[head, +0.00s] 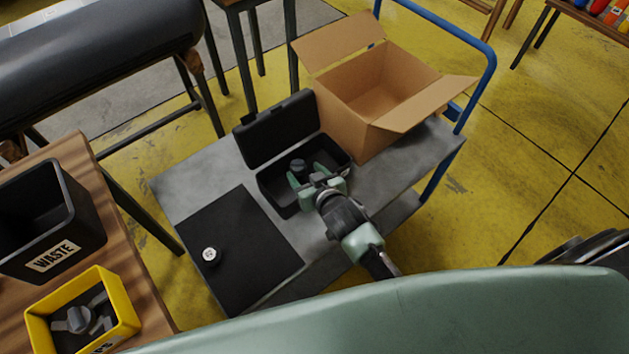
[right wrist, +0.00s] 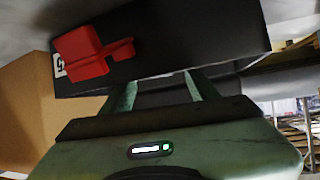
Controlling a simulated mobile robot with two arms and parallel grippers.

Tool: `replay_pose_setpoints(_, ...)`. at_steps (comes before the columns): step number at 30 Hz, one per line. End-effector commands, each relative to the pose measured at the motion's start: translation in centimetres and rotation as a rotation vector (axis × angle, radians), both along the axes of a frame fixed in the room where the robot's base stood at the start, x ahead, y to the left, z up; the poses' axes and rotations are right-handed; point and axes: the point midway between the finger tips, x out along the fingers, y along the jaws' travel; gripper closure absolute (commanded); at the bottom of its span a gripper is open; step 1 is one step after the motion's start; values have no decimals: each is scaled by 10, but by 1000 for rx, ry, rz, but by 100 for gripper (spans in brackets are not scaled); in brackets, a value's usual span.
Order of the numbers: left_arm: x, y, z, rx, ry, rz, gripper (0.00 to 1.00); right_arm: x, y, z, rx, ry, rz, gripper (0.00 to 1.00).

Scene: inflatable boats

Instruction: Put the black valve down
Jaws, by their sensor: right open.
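The black valve (head: 298,165) is a small dark round piece inside the open black case (head: 277,200) on the trolley. My right gripper (head: 306,176) is over the case with its green fingers apart, and the valve shows just beyond the fingertips. I cannot tell whether a finger touches it. In the right wrist view the two fingers (right wrist: 160,92) are spread, and their tips are hidden behind the dark case (right wrist: 215,50) with its red latch (right wrist: 85,52). The valve does not show there. My left gripper is not in view.
An open cardboard box (head: 350,125) stands right behind the case. A white-topped valve (head: 209,254) lies on the black mat (head: 240,225). At left, a table holds a black waste bin (head: 85,225) and a yellow bin (head: 127,320) with grey parts. A blue handle (head: 488,75) edges the trolley.

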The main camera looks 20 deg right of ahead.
Motion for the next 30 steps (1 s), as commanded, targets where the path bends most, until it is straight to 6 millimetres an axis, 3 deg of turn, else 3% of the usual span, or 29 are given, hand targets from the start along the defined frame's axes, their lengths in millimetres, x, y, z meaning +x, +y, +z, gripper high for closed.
replay_pose_setpoints(6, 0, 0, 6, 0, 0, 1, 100, -43, -7, 23, 0, 2, 0, 40)
replay_pose_setpoints(12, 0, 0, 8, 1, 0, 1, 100, -65, -10, 35, 0, 1, 0, 40)
replay_pose_setpoints(30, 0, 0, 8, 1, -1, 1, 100, -69, -10, 38, -1, 0, 0, 40)
